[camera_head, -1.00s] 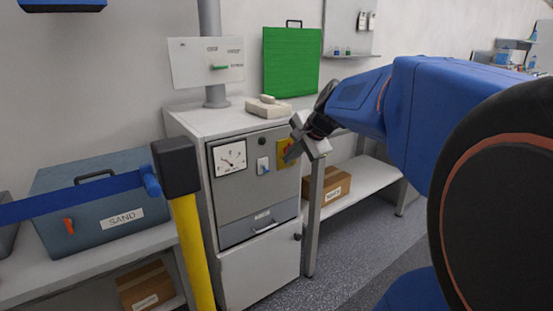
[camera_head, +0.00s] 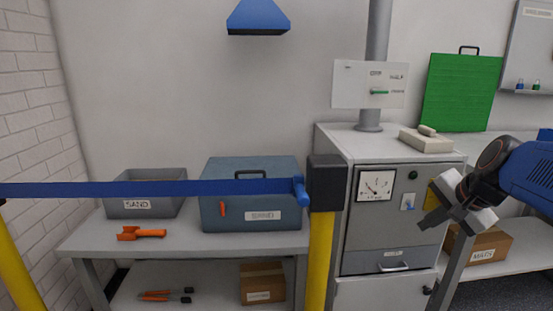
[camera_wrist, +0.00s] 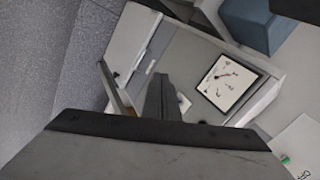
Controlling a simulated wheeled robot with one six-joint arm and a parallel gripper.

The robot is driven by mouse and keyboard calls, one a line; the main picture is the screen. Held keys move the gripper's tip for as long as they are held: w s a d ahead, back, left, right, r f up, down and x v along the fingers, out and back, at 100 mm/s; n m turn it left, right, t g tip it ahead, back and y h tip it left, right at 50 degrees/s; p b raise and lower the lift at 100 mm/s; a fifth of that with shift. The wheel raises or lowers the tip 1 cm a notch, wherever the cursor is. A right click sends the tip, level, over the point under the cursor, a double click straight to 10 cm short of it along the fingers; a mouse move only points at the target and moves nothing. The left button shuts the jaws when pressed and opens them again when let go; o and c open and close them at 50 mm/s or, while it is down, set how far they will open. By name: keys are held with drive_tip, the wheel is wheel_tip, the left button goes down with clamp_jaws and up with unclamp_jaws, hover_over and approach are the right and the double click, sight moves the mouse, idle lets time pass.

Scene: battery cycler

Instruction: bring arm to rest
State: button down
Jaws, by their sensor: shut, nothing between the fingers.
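My gripper (camera_head: 436,217) is at the right of the head view, in front of the right side of the grey cycler cabinet (camera_head: 338,240). Its fingers are shut with nothing between them and point down and left. My blue arm reaches in from the right edge.
A yellow post (camera_head: 320,260) with a blue barrier belt (camera_head: 150,188) stands left of the cabinet. Behind it a bench holds a SAND bin (camera_head: 147,206), a blue-grey box (camera_head: 250,190) and an orange scoop (camera_head: 140,233). A carton (camera_head: 490,246) sits on the right shelf.

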drive_tip(key=s+a+f+n+g, duration=0.1)
drive_tip(key=s+a+f+n, duration=0.3)
drive_tip(key=s, duration=0.4)
drive_tip(key=s+a+f+n+g, duration=0.1)
drive_tip(key=s+a+f+n, duration=0.4)
drive_tip(key=s+n, duration=0.3)
drive_tip(key=shift+s+a+f+n+h, duration=0.15)
drive_tip(key=shift+s+f+n+h, duration=0.25)
drive_tip(key=shift+f, duration=0.45)
